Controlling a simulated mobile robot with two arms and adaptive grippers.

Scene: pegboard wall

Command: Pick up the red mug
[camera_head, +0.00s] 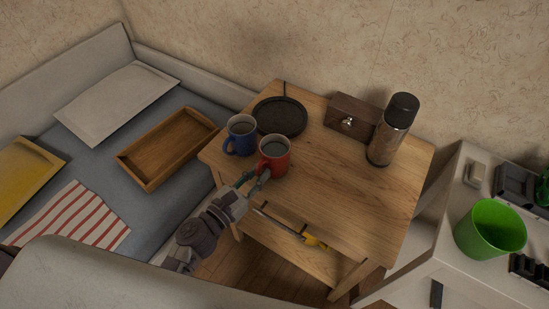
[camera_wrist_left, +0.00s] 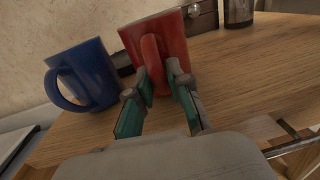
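The red mug (camera_head: 273,155) stands upright on the wooden table, close to its left front part, with dark contents showing inside. In the left wrist view the red mug (camera_wrist_left: 172,42) is right ahead, its handle pointing towards me. My left gripper (camera_head: 262,178) is at the near side of the mug. In the left wrist view its two fingers (camera_wrist_left: 160,78) stand apart on either side of the handle; whether they touch it I cannot tell. My right gripper is not in view.
A blue mug (camera_head: 241,136) stands close to the left of the red mug, also in the left wrist view (camera_wrist_left: 92,75). Behind are a black round plate (camera_head: 281,117), a wooden box (camera_head: 349,114) and a flask (camera_head: 391,131). The table's right part (camera_head: 365,205) is clear.

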